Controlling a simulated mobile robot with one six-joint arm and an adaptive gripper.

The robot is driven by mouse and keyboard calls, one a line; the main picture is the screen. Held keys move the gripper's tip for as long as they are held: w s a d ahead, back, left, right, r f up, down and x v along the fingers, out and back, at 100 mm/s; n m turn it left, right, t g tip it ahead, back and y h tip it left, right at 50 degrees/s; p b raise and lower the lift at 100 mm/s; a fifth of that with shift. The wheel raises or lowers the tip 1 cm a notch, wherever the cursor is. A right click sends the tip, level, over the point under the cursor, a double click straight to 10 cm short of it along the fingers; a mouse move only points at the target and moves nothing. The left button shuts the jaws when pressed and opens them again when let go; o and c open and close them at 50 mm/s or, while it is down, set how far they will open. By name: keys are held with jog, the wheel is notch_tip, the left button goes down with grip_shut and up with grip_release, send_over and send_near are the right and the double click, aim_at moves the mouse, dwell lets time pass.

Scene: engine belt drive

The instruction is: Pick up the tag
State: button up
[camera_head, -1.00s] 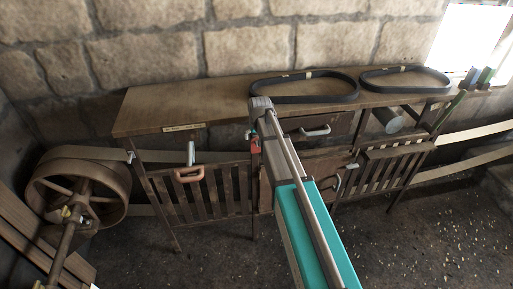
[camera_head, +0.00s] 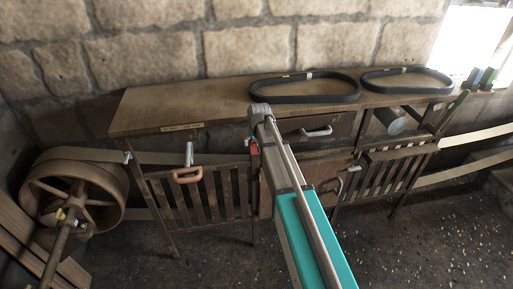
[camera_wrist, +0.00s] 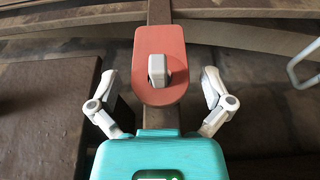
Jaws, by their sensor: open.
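The tag (camera_wrist: 160,92) is a flat red-orange plate with rounded ends and a pale raised block at its middle. In the wrist view it lies in front of a dark upright bar. My gripper (camera_wrist: 160,84) is open, with one white finger on each side of the tag and a visible gap on both sides. In the head view a small red patch, likely the tag (camera_head: 254,148), shows just left of my arm's end. The gripper's fingers are mostly hidden there by the arm.
A wooden workbench (camera_head: 225,95) stands against the stone wall with two black belts (camera_head: 305,98) (camera_head: 406,90) on it. A large pulley wheel (camera_head: 110,172) stands at the far left.

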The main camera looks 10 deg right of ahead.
jog(key=shift+c, duration=0.3)
jog(key=c, duration=0.8)
jog(key=shift+r, duration=0.15)
jog(key=shift+r+p, duration=0.1)
jog(key=shift+p, duration=0.2)
jog(key=s, duration=1.8)
